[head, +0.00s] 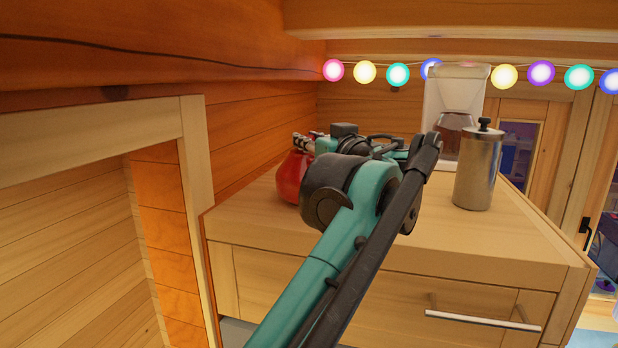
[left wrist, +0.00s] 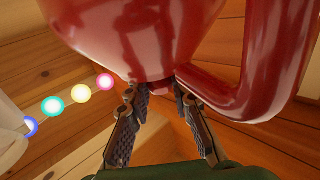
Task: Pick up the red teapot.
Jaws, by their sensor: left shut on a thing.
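The red teapot (head: 290,180) is at the back left of the wooden cabinet top, partly hidden behind my left arm. In the left wrist view its glossy body (left wrist: 130,35) and thick handle (left wrist: 285,60) fill the upper part of the picture. My left gripper (head: 304,143) is at the top of the teapot. In the left wrist view its two fingers (left wrist: 165,112) stand on either side of a small red part of the teapot and are shut on it. I cannot tell whether the teapot's base touches the cabinet top. My right gripper is not in view.
The cabinet top (head: 440,236) has free room at its front. A metal canister (head: 477,172) with a dark knob stands at the right, and a white coffee machine (head: 455,95) stands behind it. A log wall (head: 245,130) closes the left side. Coloured lights hang at the back.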

